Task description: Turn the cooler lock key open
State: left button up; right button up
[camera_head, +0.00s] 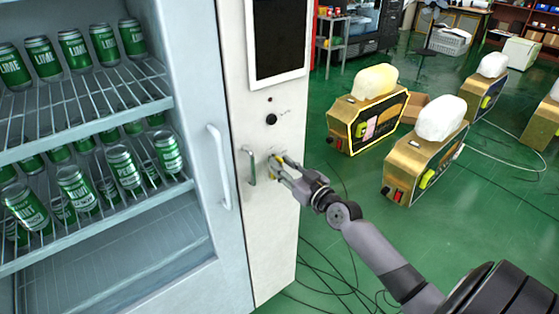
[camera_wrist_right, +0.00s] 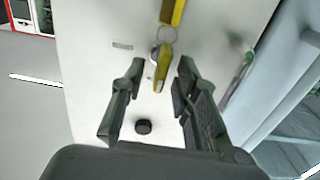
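The cooler lock key (camera_wrist_right: 161,72) has a yellow head and sits at the lock in the white panel (camera_head: 267,215). A ring with a yellow tag (camera_wrist_right: 173,12) hangs from it. My right gripper (camera_wrist_right: 158,70) is open, with its fingers on either side of the key and a visible gap to each. In the head view my right gripper (camera_head: 283,169) reaches the panel from the right and partly hides the key and lock. My left gripper is not in view.
The cooler (camera_head: 180,265) with its door handle (camera_head: 219,166) and shelves of green cans stands at the left. A small panel handle (camera_head: 250,165) is just left of the lock. A round black knob (camera_head: 271,119) is above. Cables lie on the green floor.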

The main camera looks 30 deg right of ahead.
jog(key=shift+w+a, duration=0.1)
jog(key=shift+w, duration=0.8)
grip_shut()
